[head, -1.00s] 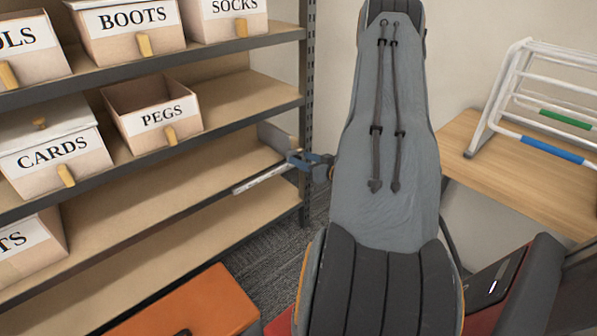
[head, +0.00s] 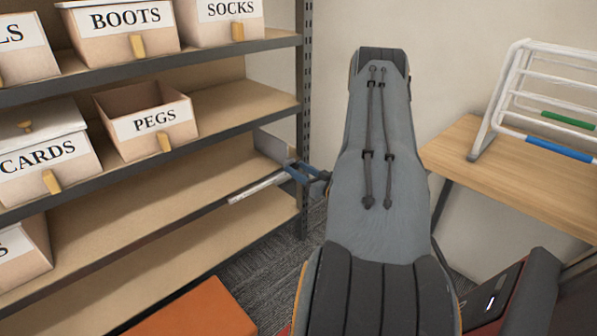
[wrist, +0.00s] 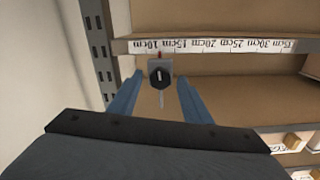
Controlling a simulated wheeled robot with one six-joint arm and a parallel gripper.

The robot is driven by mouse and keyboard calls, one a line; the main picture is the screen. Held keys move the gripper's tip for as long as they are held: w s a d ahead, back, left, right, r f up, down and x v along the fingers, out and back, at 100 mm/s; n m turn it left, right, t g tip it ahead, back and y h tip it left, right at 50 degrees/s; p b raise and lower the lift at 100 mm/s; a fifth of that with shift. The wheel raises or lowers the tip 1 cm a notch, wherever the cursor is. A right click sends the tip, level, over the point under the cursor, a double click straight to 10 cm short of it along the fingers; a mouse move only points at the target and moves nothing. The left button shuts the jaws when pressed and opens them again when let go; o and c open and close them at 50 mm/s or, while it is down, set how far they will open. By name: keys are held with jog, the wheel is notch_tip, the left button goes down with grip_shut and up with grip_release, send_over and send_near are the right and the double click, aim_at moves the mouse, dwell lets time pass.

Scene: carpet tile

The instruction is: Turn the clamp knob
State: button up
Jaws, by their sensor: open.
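The clamp (wrist: 154,64) sits on the front edge of a shelf, over a white ruler strip (wrist: 215,46), in the wrist view. Its black knob (wrist: 160,77) faces the camera, with a pale mark on its face and a thin bar hanging below. My gripper (wrist: 160,80) is open, its blue fingers on either side of the knob in the picture. I cannot tell whether the fingers reach as far as the knob. In the head view my gripper (head: 297,170) is at the shelf edge by the upright post, and the knob cannot be made out there.
Labelled bins, among them the PEGS bin (head: 154,122) and the CARDS bin (head: 45,160), fill the shelves at left. The shelf post (head: 304,110) stands close to my gripper. A wooden table (head: 465,165) with a white rack (head: 500,100) is at right. An orange box (head: 195,312) is low in front.

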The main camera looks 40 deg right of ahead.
jog(key=shift+w, duration=0.1)
jog(key=c, duration=1)
jog(key=shift+c, duration=0.2)
jog(key=shift+n, duration=0.4)
jog(key=n+p, duration=0.2)
jog(key=n, duration=0.1)
jog(key=shift+a, duration=0.1)
jog(key=n+p, duration=0.1)
jog(key=n, duration=0.3)
jog(key=shift+n+p, duration=0.3)
jog(key=shift+p, duration=0.05)
jog(key=n+p, duration=0.2)
jog(key=n, duration=0.4)
jog(key=shift+a, duration=0.1)
jog(key=n+p, duration=0.1)
jog(key=n, duration=0.2)
jog(key=n+p, duration=0.1)
jog(key=n, duration=0.2)
jog(key=shift+f+n, duration=0.2)
jog(key=shift+n, duration=0.1)
